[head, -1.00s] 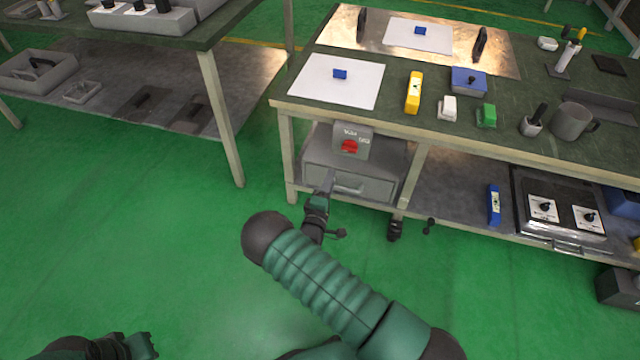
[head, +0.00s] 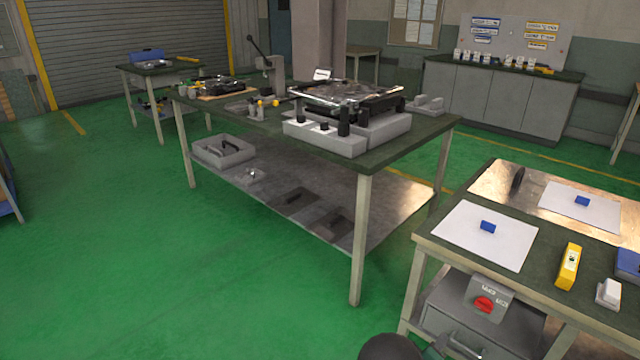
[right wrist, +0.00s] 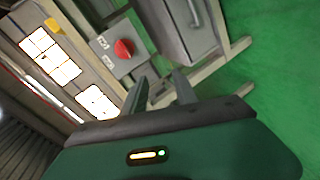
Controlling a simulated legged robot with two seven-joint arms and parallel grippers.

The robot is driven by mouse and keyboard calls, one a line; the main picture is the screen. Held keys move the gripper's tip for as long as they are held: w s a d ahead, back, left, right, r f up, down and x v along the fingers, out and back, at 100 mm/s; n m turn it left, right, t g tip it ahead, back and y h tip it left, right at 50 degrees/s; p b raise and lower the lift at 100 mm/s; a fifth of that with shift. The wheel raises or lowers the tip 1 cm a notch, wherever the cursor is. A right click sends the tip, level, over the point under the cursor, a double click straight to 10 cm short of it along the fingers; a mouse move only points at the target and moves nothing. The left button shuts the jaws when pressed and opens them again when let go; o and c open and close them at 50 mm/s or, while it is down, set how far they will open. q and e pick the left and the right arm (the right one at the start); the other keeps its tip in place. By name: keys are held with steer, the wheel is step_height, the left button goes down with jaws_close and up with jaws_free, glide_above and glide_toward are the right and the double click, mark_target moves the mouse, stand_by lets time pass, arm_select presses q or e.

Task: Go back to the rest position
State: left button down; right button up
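My left gripper is in neither view.
The right workbench (head: 455,258) carries white sheets, blue blocks and a yellow device (head: 568,266). A longer bench (head: 400,150) with a hotplate-like appliance (head: 345,97) stands in the middle, with a lower shelf. Green floor (head: 130,270) is open at left.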

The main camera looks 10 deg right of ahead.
steer(key=s+a+r+m+g+y, duration=0.2)
steer(key=s+a+r+y, duration=0.25)
steer(key=s+a, duration=0.3)
steer(key=s+a+r+m+g+y, duration=0.35)
steer(key=s+a+y, duration=0.2)
steer(key=a, duration=0.35)
steer(key=s+a+r+g, duration=0.2)
steer(key=s+r, duration=0.2)
steer(key=s, duration=0.8)
steer(key=w+p+v, duration=0.3)
steer(key=p+v, duration=1.2)
steer(key=w+r+p+v, duration=0.1)
steer(key=w+p+v, duration=0.2)
steer(key=p+v, duration=1.2)
steer(key=shift+w+d+r+p, duration=0.25)
steer(key=shift+d+p, duration=0.1)
steer(key=shift+p, duration=0.1)
